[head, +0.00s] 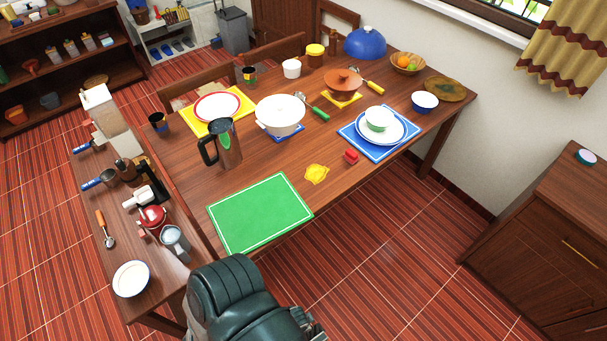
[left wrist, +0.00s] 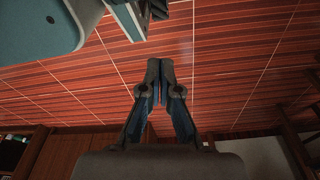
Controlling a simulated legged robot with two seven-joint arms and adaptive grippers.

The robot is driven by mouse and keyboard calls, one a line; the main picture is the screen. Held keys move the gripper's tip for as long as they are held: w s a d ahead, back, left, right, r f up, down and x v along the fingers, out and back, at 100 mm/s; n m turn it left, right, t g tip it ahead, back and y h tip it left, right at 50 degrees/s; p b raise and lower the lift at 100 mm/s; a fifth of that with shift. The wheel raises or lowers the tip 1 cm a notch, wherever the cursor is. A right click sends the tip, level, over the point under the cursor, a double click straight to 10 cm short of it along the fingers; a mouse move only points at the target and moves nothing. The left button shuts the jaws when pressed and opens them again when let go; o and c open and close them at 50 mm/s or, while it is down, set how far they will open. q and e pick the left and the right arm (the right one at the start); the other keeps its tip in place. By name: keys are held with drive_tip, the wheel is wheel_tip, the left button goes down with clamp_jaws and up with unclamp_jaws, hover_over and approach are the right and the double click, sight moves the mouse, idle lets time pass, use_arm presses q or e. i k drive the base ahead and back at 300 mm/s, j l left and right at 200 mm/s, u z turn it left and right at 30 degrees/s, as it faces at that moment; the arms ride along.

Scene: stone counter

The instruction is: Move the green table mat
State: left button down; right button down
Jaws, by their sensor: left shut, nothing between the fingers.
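The green table mat (head: 260,213), with a thin white border, lies flat at the near left corner of the wooden table (head: 275,165). Nothing stands on it, and all of it shows. My left gripper (left wrist: 160,70) shows in the left wrist view, with its two dark fingers together and nothing between them. Red striped floor lies behind the fingers, and the mat is not in that view. I cannot make out my right gripper in either view.
A blue mat (head: 352,138) with plates is farther right. A cluttered side counter (head: 118,251) is at left.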

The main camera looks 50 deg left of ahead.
sight(245, 220)
drive_tip(key=i+l+u, duration=0.1)
drive_tip(key=i+u, duration=0.15)
drive_tip(key=u, duration=0.15)
drive_tip(key=i+l+u, duration=0.15)
drive_tip(key=u, duration=0.3)
drive_tip(key=i+l+u, duration=0.2)
drive_tip(key=u, duration=0.2)
drive_tip(key=i+l+u, duration=0.2)
drive_tip(key=u, duration=0.25)
drive_tip(key=l+u, duration=0.4)
drive_tip(key=i+l, duration=0.05)
